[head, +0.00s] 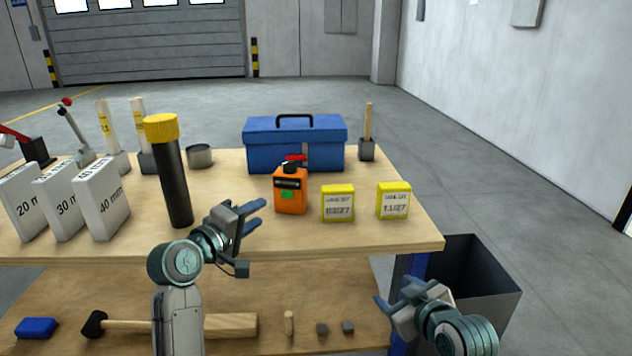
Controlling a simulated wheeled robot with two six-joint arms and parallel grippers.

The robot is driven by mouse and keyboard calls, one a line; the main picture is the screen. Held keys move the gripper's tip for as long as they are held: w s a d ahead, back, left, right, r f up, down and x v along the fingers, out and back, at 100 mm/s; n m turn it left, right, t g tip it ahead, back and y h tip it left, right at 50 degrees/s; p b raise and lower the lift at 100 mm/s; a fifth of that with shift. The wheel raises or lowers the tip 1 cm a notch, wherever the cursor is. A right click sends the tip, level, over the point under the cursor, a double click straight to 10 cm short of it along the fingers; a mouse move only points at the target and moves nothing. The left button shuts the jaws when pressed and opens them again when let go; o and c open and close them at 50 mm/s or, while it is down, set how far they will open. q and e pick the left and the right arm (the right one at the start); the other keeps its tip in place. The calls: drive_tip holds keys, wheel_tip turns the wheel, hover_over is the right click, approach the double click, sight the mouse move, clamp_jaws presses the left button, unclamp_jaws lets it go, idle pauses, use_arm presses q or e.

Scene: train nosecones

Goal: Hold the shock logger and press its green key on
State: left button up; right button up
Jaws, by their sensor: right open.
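The shock logger (291,205) is an orange box with a dark display strip and a black top, standing upright on the workbench in front of the blue toolbox. Its green key (288,195) faces me. A red part shows just above its top; I cannot tell whether it belongs to the logger. My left gripper (258,215) is open and empty, at the bench's front edge, left of and nearer than the logger, not touching it. My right gripper (391,292) is open and empty, low in front of the bench's right end.
Two yellow-edged date boxes (338,204) (394,201) stand right of the logger. A black tube with yellow cap (172,180) and white thickness blocks (102,200) stand left. The blue toolbox (260,150) is behind. A dark bin (490,290) stands right of the bench.

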drive_tip(key=shift+n+t+y, duration=0.5)
drive_tip(key=shift+t+y, duration=0.1)
drive_tip(key=shift+t, duration=0.2)
drive_tip(key=w+r, duration=0.1)
drive_tip(key=r, duration=0.1)
drive_tip(key=w+a+r, duration=0.1)
drive_tip(key=w+r, duration=0.1)
drive_tip(key=r, duration=0.1)
drive_tip(key=w+a+r, duration=0.1)
drive_tip(key=w+r, duration=0.1)
drive_tip(key=shift+r, duration=0.2)
drive_tip(key=m+t+y, duration=0.1)
drive_tip(key=y, duration=0.4)
approach(290, 164)
drive_tip(key=x, duration=1)
drive_tip(key=shift+w, duration=0.15)
drive_tip(key=c, duration=1)
use_arm(q)
drive_tip(key=shift+c, duration=0.7)
use_arm(e)
drive_tip(key=shift+c, duration=1.2)
use_arm(q)
clamp_jaws()
